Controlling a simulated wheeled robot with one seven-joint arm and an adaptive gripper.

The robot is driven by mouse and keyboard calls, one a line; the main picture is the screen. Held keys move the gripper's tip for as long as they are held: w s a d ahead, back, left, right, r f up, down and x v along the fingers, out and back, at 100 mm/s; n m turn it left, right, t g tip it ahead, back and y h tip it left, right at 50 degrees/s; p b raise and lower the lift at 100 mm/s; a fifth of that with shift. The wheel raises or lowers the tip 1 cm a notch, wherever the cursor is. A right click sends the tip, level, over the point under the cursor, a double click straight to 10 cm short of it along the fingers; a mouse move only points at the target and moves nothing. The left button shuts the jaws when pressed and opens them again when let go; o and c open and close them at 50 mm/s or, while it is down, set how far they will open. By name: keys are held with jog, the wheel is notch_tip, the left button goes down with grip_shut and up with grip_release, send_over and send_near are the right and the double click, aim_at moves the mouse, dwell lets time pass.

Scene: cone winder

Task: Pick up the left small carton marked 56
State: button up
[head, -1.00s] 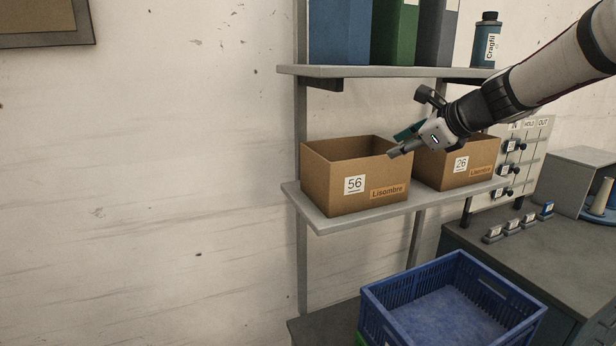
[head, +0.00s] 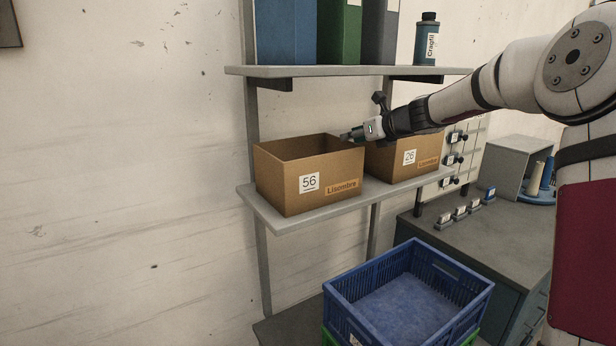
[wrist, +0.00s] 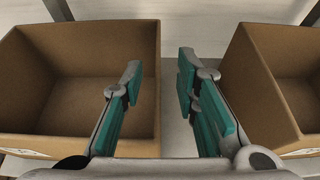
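The left carton marked 56 (head: 325,172) is a brown open-topped box, upright on the lower shelf (head: 300,221), with a "Lisombre" label. In the wrist view its open inside (wrist: 50,75) looks empty. My gripper (head: 349,134) is at the top of its right side. In the wrist view my gripper (wrist: 159,80) is open, one finger over the carton's inside and the other over the gap beside it. The carton's right wall lies between the fingers. I cannot tell whether they touch it.
The carton marked 26 (head: 425,163) stands close on the right, with a narrow gap. An upper shelf (head: 330,71) above holds binders and a bottle (head: 427,40). A blue crate (head: 410,300) sits below, and a grey bench (head: 460,232) is at right.

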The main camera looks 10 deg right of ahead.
jog(key=x, duration=0.5)
jog(key=shift+a+f, duration=0.1)
jog(key=shift+f, duration=0.1)
jog(key=shift+s, duration=0.1)
grip_shut()
